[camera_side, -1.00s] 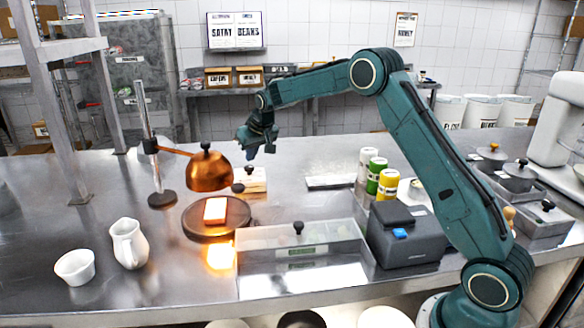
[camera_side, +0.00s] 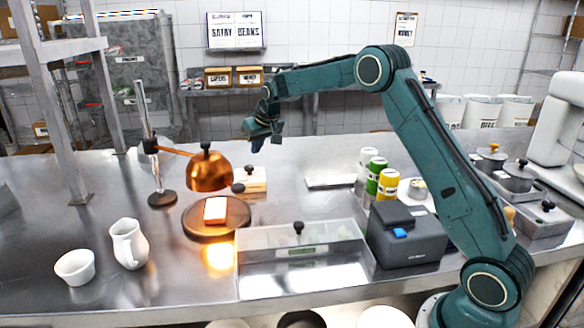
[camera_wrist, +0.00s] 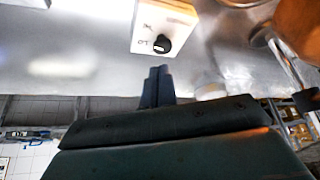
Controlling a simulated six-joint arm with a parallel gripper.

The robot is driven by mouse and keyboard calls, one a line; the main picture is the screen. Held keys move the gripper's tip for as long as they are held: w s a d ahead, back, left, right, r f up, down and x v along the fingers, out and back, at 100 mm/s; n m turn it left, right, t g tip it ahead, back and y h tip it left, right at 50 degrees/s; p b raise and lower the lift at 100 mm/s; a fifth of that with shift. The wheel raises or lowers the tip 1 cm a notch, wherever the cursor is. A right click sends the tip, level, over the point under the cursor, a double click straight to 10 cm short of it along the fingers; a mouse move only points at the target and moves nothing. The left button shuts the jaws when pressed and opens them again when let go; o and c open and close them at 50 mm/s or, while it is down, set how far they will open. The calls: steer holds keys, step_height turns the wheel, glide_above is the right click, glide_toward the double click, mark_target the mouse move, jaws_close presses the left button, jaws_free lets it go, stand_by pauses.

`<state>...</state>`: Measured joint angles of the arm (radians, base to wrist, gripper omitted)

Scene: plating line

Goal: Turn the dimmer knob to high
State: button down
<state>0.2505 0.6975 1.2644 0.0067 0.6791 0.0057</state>
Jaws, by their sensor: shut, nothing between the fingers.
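The dimmer knob (camera_wrist: 161,45) is small, round and black. It sits on a pale-faced box (camera_wrist: 180,14) with wood-coloured edges. Small dark marks are printed beside the knob, too blurred to read surely. In the side view the box (camera_side: 257,184) stands behind the round wooden plate, just right of the copper lamp (camera_side: 209,170). My gripper (camera_side: 257,146) hangs above and behind the box, apart from it. In the wrist view my gripper (camera_wrist: 159,72) has its dark fingers together and empty, with the tips just below the knob in the picture.
The copper lamp shade and its stand (camera_side: 162,198) are close on the left. A round wooden plate (camera_side: 238,216) holds a pale block. A clear-lidded container (camera_side: 340,240), several cans and a dark grey machine (camera_side: 405,238) stand to the right. A white pitcher (camera_side: 128,243) is at front left.

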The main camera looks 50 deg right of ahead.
steer(key=shift+f, duration=3.45)
steer(key=shift+w, duration=0.35)
steer(key=shift+w+a, duration=0.1)
steer(key=shift+a, duration=0.3)
steer(key=shift+s+a, duration=0.1)
steer(key=shift+s, duration=0.3)
step_height(320, 180, up, 6)
